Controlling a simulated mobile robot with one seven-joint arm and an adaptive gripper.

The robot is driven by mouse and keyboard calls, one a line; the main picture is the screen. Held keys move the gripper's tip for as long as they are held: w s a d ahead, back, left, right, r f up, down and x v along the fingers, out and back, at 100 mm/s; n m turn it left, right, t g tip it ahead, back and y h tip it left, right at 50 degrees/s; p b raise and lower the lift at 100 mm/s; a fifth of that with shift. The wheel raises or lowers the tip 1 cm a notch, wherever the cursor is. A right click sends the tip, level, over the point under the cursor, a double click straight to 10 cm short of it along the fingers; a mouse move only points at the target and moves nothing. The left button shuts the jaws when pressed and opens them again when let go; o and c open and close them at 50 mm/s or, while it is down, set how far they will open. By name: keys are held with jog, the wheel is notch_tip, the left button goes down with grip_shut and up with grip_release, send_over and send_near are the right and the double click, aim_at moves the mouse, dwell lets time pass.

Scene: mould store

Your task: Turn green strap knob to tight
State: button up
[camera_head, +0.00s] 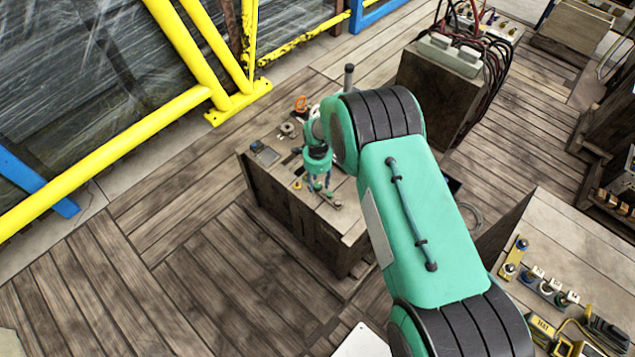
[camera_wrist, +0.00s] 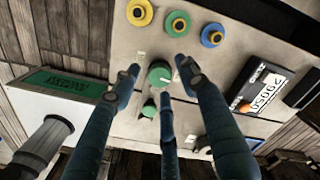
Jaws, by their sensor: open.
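The green knob (camera_wrist: 158,72) sits on a pale panel (camera_wrist: 115,60) in the wrist view, with a small light mark on its face. I cannot read which setting it points to. My gripper (camera_wrist: 159,68) is open, with its fingertips to the left, right and below the knob in the picture. I cannot tell whether any finger touches it. A smaller green part (camera_wrist: 149,108) shows just below the knob. In the head view my gripper (camera_head: 318,187) points down over the top of a wooden crate (camera_head: 290,208); the knob cannot be made out there.
A dark display box (camera_wrist: 258,92) lies right; a green label plate (camera_wrist: 68,83) lies left. Yellow rails (camera_head: 110,155) and another bench (camera_head: 560,235) flank open floor.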

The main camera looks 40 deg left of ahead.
aim_at(318, 184)
notch_tip(318, 184, up, 12)
dwell(0.6)
jog(key=shift+f, duration=0.15)
dwell(0.4)
